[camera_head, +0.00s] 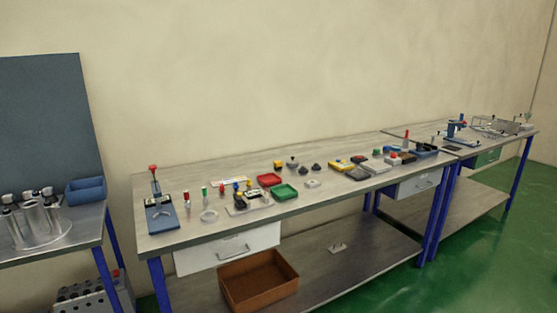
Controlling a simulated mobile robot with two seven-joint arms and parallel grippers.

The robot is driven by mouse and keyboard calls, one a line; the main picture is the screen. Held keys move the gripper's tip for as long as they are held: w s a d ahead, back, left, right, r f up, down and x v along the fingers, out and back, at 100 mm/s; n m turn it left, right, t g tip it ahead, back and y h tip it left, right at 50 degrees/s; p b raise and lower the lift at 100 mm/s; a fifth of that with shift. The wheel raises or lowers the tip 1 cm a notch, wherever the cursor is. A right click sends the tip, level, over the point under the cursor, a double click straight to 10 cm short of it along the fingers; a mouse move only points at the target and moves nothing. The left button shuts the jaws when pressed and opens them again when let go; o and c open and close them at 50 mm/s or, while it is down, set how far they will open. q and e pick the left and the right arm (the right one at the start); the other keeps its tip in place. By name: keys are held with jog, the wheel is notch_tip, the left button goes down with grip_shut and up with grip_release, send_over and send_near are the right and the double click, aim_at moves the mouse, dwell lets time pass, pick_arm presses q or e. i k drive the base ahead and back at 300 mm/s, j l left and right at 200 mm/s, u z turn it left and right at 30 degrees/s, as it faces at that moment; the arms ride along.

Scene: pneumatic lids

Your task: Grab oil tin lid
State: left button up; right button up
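Neither of my grippers shows in the head view. I cannot tell for sure which thing is the oil tin lid; many items are small and blurred. Several silvery metal cylinders (31,216) stand close together on the left table. A pale round piece (209,216) lies near the front left of the long middle bench, beside small upright items with red and green tops. Small dark knob-like pieces (316,168) sit towards the back of the same bench.
The middle bench (225,230) also holds a lever press (160,209), a red tray (269,180) and a green tray (284,192). A blue bin (86,190) is on the left table. A brown box (258,280) sits on the lower shelf. Green floor (420,285) is open at front right.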

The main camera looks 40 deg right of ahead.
aim_at(291, 161)
jog(key=l+u, duration=0.45)
jog(key=l, duration=3.35)
jog(key=i+u, duration=0.05)
jog(key=i, duration=0.05)
